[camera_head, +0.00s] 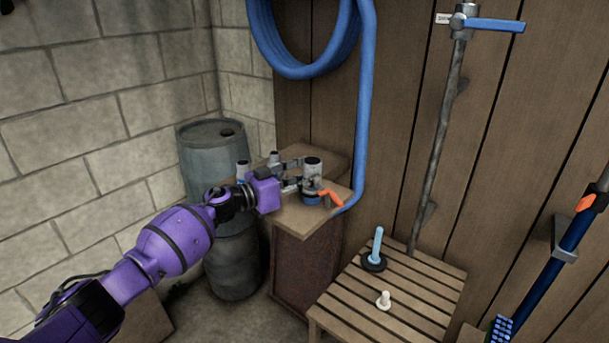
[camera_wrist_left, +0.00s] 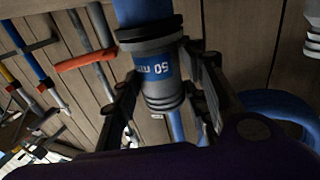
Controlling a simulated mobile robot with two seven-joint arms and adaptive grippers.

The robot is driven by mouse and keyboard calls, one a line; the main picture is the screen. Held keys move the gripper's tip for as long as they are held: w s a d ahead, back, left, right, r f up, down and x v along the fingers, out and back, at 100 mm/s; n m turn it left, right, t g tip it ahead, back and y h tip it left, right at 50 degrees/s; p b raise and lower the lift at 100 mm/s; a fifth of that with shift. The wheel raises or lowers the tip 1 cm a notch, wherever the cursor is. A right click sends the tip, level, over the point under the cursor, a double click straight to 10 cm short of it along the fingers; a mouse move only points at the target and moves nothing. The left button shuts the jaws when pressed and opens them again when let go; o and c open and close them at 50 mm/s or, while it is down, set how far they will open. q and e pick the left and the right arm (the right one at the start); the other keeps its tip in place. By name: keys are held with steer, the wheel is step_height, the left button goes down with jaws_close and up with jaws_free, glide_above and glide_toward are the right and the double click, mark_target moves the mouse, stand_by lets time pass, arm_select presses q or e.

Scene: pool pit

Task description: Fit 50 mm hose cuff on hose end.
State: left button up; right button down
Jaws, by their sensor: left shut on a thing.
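The 50 mm hose cuff (camera_head: 313,166) is a grey cylinder with a dark rim, upright over the cabinet top in the head view. In the left wrist view the cuff (camera_wrist_left: 160,88) shows a blue label reading "50 mm" upside down. My left gripper (camera_head: 300,178) is shut around its sides. In the head view a blue part (camera_head: 311,200) shows below the cuff, beside an orange handle (camera_head: 330,197). I cannot tell how deep the hose sits in the cuff. My right gripper is not in view.
Two similar grey fittings (camera_head: 273,159) stand left of the cuff on the cabinet (camera_head: 303,220). Barrels (camera_head: 212,150) stand left. The blue hose (camera_head: 364,110) hangs down from a wall coil. A slatted bench (camera_head: 420,315) holds a blue-handled tool (camera_head: 377,247) and a white knob (camera_head: 383,299).

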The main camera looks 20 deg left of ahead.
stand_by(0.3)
arm_select(q)
steer(key=o, duration=1.4)
steer(key=o, duration=0.5)
steer(key=shift+a, duration=0.1)
